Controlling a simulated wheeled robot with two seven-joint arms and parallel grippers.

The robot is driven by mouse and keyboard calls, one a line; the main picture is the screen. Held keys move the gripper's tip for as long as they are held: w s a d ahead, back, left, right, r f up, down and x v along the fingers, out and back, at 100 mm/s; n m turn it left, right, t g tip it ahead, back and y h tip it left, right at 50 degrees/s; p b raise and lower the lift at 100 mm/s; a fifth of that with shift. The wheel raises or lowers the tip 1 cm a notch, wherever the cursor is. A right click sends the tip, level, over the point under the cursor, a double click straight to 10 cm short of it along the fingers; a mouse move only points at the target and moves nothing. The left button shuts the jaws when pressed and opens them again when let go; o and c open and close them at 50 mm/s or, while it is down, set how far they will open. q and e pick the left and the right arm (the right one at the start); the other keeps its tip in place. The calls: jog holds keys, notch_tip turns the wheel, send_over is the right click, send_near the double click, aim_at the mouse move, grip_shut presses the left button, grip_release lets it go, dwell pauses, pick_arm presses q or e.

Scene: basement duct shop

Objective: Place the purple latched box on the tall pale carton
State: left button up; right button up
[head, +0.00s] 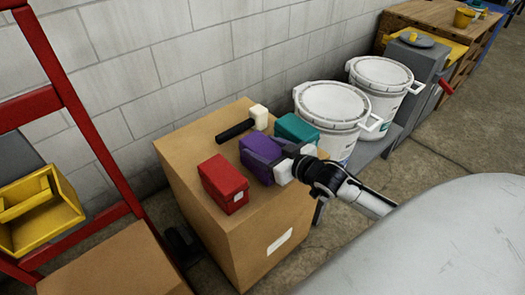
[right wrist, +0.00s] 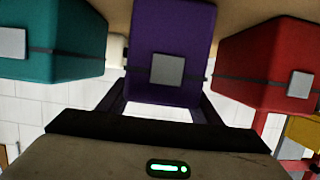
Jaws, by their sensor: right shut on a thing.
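The purple latched box (head: 260,155) is over the top of a tall tan carton (head: 225,245), between a red box and a teal box. My right gripper (head: 283,163) is shut on its near end. In the right wrist view the purple box (right wrist: 171,40) sits between the fingers (right wrist: 155,105), with its grey latch facing the camera. I cannot tell whether its underside touches the carton top. My left gripper is not in view.
A red latched box (head: 224,184), a teal latched box (head: 298,129) and a mallet (head: 243,123) lie on the carton's top. White buckets (head: 335,108) stand behind right. A red ladder-like frame (head: 75,110), yellow bin (head: 40,210) and lower carton (head: 115,265) are left.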

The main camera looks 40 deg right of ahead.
jog(key=shift+w+f, duration=0.1)
jog(key=shift+f, duration=0.05)
jog(key=o, duration=1.3)
jog(key=shift+f, duration=0.1)
jog(key=shift+o, duration=0.2)
jog(key=a+p+v, duration=0.1)
jog(key=p+v, duration=0.1)
jog(key=v, duration=1)
jog(key=s+a+f+g, duration=0.2)
jog(key=s+a+f, duration=0.2)
jog(key=a, duration=0.3)
jog(key=s+a+f+n+g+y, duration=0.1)
jog(key=s+a+f+g, duration=0.1)
jog(key=s+a+f, duration=0.2)
jog(key=s+a+f+g, duration=0.1)
jog(key=s+a+f, duration=0.3)
jog(key=a, duration=0.5)
notch_tip(320, 180, down, 3)
jog(key=shift+s+a+r+g+y, duration=0.15)
jog(key=shift+s+a+g+y, duration=0.15)
jog(key=shift+s+g, duration=0.1)
notch_tip(320, 180, up, 2)
jog(key=p, duration=0.3)
jog(key=shift+d+r, duration=0.15)
